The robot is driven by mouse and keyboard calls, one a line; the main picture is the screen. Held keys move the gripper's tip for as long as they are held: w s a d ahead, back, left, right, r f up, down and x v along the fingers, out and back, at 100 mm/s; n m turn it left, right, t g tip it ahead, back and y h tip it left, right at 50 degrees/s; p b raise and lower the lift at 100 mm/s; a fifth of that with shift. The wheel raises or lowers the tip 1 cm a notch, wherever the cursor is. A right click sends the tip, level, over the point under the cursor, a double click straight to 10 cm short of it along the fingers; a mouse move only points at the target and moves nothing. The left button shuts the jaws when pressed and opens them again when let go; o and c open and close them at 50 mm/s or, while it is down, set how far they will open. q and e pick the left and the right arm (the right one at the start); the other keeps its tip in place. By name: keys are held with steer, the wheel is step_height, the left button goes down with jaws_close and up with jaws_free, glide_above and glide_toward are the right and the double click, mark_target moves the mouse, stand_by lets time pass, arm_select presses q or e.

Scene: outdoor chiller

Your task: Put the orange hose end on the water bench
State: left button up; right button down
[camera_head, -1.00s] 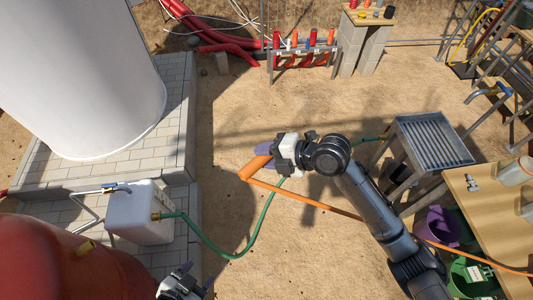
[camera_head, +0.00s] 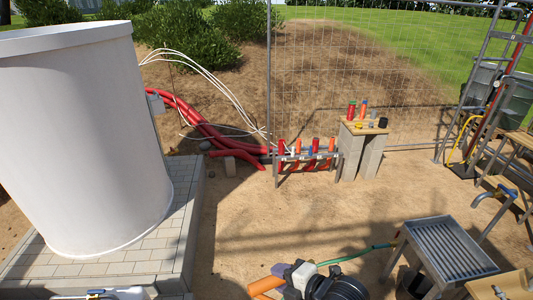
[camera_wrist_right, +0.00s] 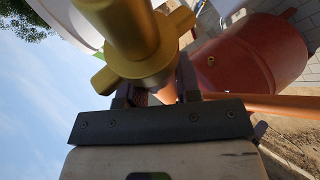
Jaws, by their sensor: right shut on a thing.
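My right gripper (camera_head: 278,271) is at the bottom middle of the head view, shut on the orange hose end. The orange hose (camera_head: 265,286) shows beside its fingers, cut off by the lower edge. In the right wrist view a brass fitting with lugs (camera_wrist_right: 140,45) is large and close at the fingers, with orange hose (camera_wrist_right: 285,104) to its right. A metal bench with a slatted top (camera_head: 448,248), which may be the water bench, stands right of the gripper, apart from it.
A green hose (camera_head: 352,256) runs toward the slatted bench. A wooden tabletop (camera_head: 505,287) is at lower right, near a blue-handled tap (camera_head: 507,192). A white tank (camera_head: 85,140) stands on a paved plinth at left. Sandy ground in the middle is clear.

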steer(key=d+r+m+t+h, duration=0.4)
steer(key=d+r+m+h, duration=0.35)
steer(key=d+r, duration=0.2)
steer(key=s+d+f+m+h, duration=0.1)
steer(key=s+d+m+h, duration=0.1)
steer(key=s+d, duration=0.2)
steer(key=shift+s+d+f+m+t, duration=0.3)
steer(key=shift+s+d+f+m, duration=0.1)
steer(key=shift+d, duration=1)
